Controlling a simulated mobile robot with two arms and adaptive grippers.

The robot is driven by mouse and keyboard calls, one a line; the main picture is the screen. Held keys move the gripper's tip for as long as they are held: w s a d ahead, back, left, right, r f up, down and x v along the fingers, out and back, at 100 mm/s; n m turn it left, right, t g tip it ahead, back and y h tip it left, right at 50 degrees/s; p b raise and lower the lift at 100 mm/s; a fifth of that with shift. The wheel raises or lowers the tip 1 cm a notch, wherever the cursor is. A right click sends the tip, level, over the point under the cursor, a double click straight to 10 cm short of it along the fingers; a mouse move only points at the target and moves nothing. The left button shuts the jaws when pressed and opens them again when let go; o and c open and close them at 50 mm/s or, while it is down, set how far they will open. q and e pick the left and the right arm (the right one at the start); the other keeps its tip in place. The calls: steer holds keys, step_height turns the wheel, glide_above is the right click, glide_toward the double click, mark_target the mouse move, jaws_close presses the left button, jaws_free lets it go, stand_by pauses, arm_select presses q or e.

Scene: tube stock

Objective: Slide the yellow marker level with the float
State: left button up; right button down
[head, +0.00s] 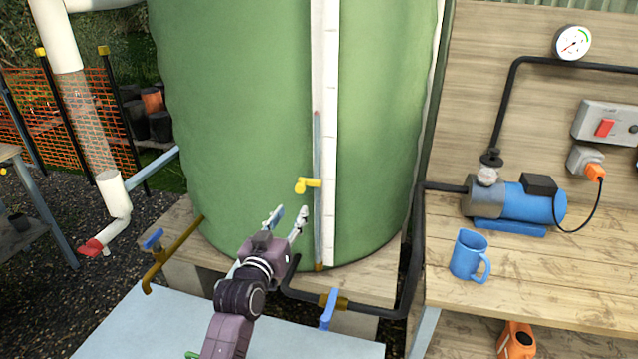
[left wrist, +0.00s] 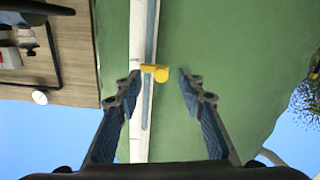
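The yellow marker (head: 308,185) sits on the upright sight tube (head: 318,226) at the front of the green tank (head: 240,110), beside a white scale strip (head: 329,100). A small reddish float (head: 317,113) shows in the tube well above the marker. My left gripper (head: 289,214) is open and empty, just below and in front of the marker. In the left wrist view, which is upside down, the marker (left wrist: 155,73) appears between the spread fingertips (left wrist: 160,82), nearer one finger. I cannot tell the remaining depth gap. My right gripper is not in view.
A wooden bench (head: 520,265) at the right bears a blue mug (head: 469,254) and a blue pump (head: 525,205). A black pipe (head: 419,230) and a blue-handled valve (head: 328,307) are low by the tank. Open air lies before the tank.

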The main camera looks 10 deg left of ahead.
mark_target(299, 189)
arm_select(q)
steer(key=shift+w+a+r+p, duration=0.1)
steer(key=shift+w+r, duration=0.25)
steer(key=shift+w, duration=0.95)
steer(key=shift+w+d+r+p, duration=0.15)
steer(key=shift+w+r, duration=0.15)
steer(key=shift+w, duration=0.95)
steer(key=shift+w+a+r+p, duration=0.15)
steer(key=shift+w+r, duration=0.2)
steer(key=shift+w, duration=0.95)
jaws_close()
